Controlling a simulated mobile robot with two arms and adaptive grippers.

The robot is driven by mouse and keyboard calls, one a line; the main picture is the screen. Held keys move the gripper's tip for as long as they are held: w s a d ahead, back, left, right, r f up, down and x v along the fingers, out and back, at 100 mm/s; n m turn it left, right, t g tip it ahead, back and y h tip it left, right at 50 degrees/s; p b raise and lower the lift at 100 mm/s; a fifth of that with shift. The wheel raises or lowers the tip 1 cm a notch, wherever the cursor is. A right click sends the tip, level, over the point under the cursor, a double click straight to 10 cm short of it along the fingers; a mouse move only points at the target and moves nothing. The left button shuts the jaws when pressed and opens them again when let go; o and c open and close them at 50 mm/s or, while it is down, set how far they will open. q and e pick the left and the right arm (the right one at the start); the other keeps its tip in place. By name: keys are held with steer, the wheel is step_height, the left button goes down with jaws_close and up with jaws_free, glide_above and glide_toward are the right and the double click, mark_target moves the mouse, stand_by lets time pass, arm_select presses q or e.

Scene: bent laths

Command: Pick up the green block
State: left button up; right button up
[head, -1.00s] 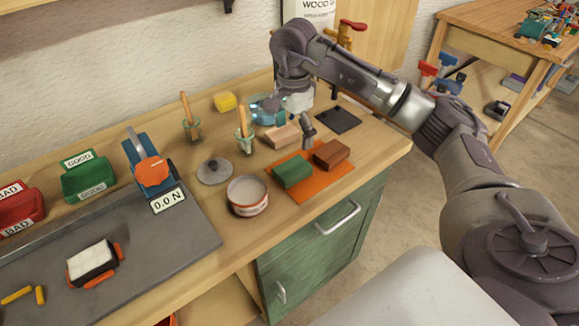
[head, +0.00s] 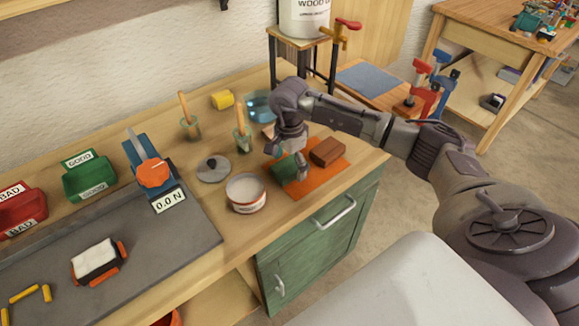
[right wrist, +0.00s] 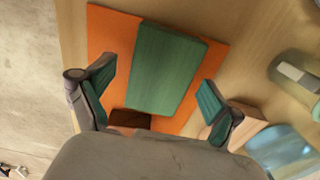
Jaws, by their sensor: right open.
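The green block (head: 284,172) lies on the orange mat (head: 312,188) near the bench's right end, partly hidden by my right gripper in the head view. My right gripper (head: 288,168) is over the block. In the right wrist view the green block (right wrist: 166,70) lies between and beyond the two open fingertips of my right gripper (right wrist: 157,85), with a gap on each side. The fingers hold nothing. My left gripper is not in view.
A brown block (head: 327,151) lies beside the green one on the mat. A white tin (head: 246,193) stands just left of the mat. A glass jar with a brush (head: 243,139) and a blue glass bowl (head: 259,107) stand behind.

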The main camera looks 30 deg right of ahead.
steer(key=c, duration=1.3)
steer(key=shift+o, duration=0.2)
steer(key=shift+r, duration=0.1)
